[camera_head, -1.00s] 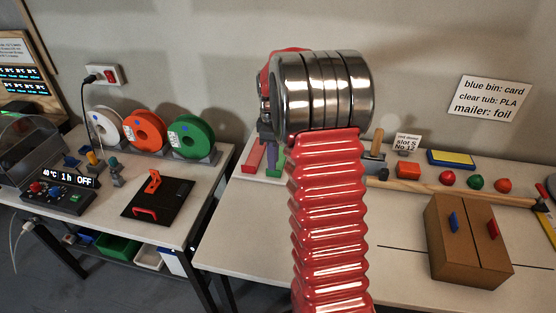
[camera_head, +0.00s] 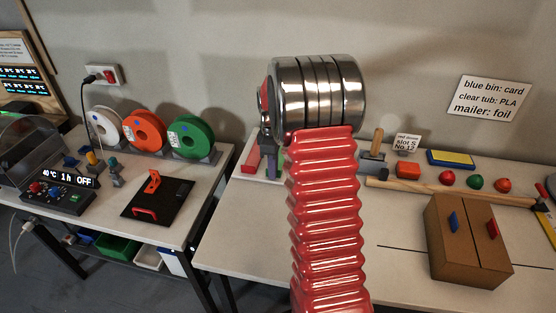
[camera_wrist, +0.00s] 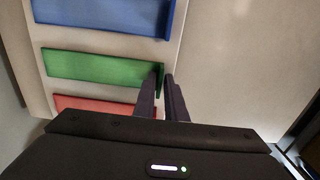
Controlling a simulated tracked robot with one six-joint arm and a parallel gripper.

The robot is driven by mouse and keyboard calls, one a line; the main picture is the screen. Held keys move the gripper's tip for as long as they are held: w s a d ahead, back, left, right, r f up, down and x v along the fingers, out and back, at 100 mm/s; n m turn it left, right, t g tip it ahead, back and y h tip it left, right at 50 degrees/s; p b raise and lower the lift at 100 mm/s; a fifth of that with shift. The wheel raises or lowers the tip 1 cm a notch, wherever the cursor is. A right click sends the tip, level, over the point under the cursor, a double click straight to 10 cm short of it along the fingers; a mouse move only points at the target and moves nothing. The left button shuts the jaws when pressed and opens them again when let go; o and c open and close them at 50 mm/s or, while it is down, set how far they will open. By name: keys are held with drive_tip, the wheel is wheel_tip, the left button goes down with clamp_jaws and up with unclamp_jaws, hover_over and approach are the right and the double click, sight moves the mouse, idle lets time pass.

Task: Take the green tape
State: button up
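The green tape (camera_wrist: 100,68) shows in the wrist view as a flat green strip between a blue strip and a red strip. My gripper (camera_wrist: 162,76) is at its right end. The two dark fingers stand a narrow gap apart, and the strip's end edge shows near the left fingertip, partly covered. I see no clear contact on both sides. In the head view my red arm and metal wrist hide most of this spot, and the green tape is hardly visible there.
The blue strip (camera_wrist: 105,14) and the red strip (camera_wrist: 95,104) lie close on either side. In the head view a wooden rail (camera_head: 430,190), a brown box (camera_head: 468,243) and several small coloured items stand to the right. Spools and a control box fill the left table.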

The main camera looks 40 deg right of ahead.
clamp_jaws()
drive_tip(key=shift+r, duration=0.2)
drive_tip(key=shift+r, duration=1.8)
